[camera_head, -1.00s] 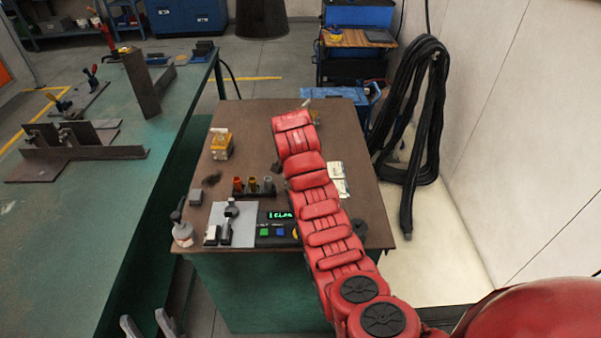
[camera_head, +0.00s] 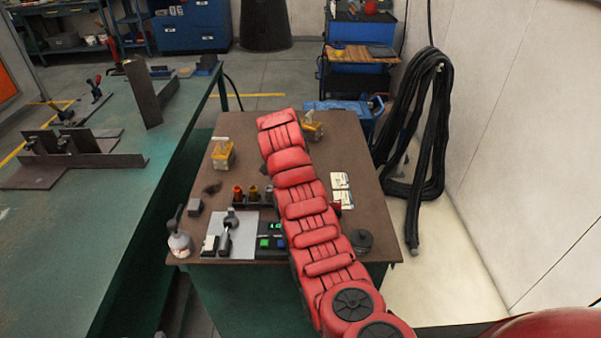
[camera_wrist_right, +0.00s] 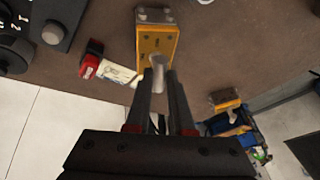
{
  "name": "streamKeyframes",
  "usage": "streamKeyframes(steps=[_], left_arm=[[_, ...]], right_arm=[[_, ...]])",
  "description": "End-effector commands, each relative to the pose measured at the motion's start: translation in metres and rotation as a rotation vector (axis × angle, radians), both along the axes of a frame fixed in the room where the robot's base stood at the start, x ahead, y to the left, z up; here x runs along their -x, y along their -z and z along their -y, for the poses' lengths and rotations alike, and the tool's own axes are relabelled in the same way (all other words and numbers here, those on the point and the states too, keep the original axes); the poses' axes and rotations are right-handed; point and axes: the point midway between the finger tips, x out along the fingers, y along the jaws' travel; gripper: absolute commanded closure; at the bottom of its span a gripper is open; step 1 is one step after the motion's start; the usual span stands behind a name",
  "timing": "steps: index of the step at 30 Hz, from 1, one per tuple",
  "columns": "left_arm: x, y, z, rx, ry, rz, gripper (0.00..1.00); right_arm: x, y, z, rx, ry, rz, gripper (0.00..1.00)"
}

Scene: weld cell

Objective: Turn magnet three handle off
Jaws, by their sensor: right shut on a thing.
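A yellow magnet block (camera_head: 312,127) stands near the far edge of the small brown table, beside the end of my right arm. My right gripper (camera_wrist_right: 161,76) is shut on that grey handle. In the head view my red arm hides the right gripper. A second yellow magnet block (camera_head: 222,155) stands on the left of the table, apart from my arm. My left gripper is not clearly in view.
A green workbench (camera_head: 110,215) stands left. Black hoses (camera_head: 418,150) hang on the right wall.

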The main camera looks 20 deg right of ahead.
Motion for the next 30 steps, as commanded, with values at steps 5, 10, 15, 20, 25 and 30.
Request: streamKeyframes(steps=[5,10,15,20,25,30], left_arm=[[0.000,0.000,0.000,0.000,0.000,0.000,0.50],[0.000,0.000,0.000,0.000,0.000,0.000,0.50],[0.000,0.000,0.000,0.000,0.000,0.000,0.50],[0.000,0.003,0.000,0.000,0.000,0.000,0.50],[0.000,0.010,0.000,0.000,0.000,0.000,0.50],[0.000,-0.002,0.000,0.000,0.000,0.000,0.50]], right_arm=[[0.000,0.000,0.001,0.000,0.000,0.000,0.56],[0.000,0.000,0.000,0.000,0.000,0.000,0.49],[0.000,-0.001,0.000,0.000,0.000,0.000,0.49],[0.004,-0.012,-0.004,0.000,-0.001,0.003,0.49],[0.015,-0.047,-0.016,-0.001,-0.002,0.006,0.49],[0.022,-0.073,-0.024,0.003,-0.003,0.002,0.49]])
